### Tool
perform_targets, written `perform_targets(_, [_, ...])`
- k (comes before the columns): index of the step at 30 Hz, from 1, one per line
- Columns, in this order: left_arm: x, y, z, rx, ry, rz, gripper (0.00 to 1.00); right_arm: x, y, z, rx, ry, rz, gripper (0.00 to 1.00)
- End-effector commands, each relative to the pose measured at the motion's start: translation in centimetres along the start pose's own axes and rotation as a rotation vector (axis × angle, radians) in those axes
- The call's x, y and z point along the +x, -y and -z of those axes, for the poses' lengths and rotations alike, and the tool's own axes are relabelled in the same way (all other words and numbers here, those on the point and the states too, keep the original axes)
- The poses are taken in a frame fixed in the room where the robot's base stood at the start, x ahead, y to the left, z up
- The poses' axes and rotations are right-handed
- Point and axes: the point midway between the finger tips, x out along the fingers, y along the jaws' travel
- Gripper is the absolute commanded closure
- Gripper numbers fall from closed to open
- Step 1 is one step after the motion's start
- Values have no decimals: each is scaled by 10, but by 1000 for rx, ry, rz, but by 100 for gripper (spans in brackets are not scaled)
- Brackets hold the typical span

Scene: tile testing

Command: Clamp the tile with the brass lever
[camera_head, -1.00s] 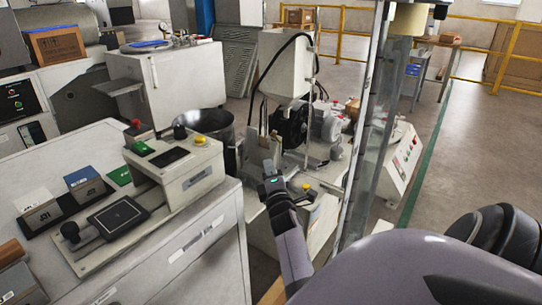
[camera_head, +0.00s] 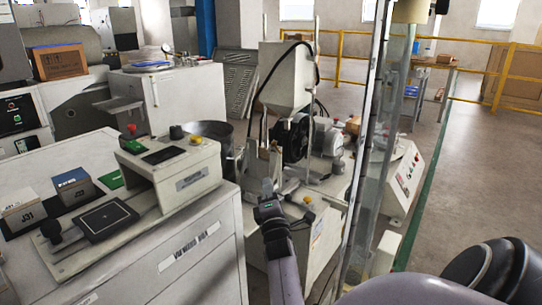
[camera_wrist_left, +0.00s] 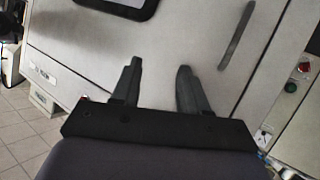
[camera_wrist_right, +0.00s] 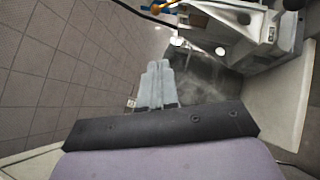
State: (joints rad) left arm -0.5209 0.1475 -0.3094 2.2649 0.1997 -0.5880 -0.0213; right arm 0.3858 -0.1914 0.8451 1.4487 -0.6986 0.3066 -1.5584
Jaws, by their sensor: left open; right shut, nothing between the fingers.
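The machine with the white hopper (camera_head: 287,80) and dark wheel (camera_head: 293,138) stands in the middle of the head view. A small tan piece (camera_head: 275,157) shows beside the wheel; I cannot tell whether it is the tile. A small gold-coloured part (camera_wrist_right: 163,7) shows at the top of the right wrist view; I cannot tell whether it is the brass lever. My right gripper (camera_head: 267,186) is shut and empty, in front of the machine and below the wheel. Its closed fingers also show in the right wrist view (camera_wrist_right: 157,68). My left gripper (camera_wrist_left: 156,76) is open and empty, before a pale cabinet panel.
A white cabinet (camera_head: 190,255) at the left bears a slide device with a black plate (camera_head: 105,221) and labelled blocks (camera_head: 72,187). A tall transparent column (camera_head: 385,150) stands right of the machine. A yellow knob (camera_head: 308,199) sits at the machine's front. Open floor lies farther right.

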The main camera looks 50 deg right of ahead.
Motion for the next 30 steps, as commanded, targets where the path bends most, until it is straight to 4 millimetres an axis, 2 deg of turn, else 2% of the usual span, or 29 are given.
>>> perform_targets(16, [15, -12, -9, -86, -23, -84, 56, 96, 1, 0, 1, 1, -2, 100])
perform_targets(22, [15, -18, -1, -92, -38, -101, 56, 114, 0, -20, -4, 2, -1, 100])
perform_targets(30, [15, -19, 2, -95, -45, -106, 56, 122, 0, -29, 1, 2, 0, 100])
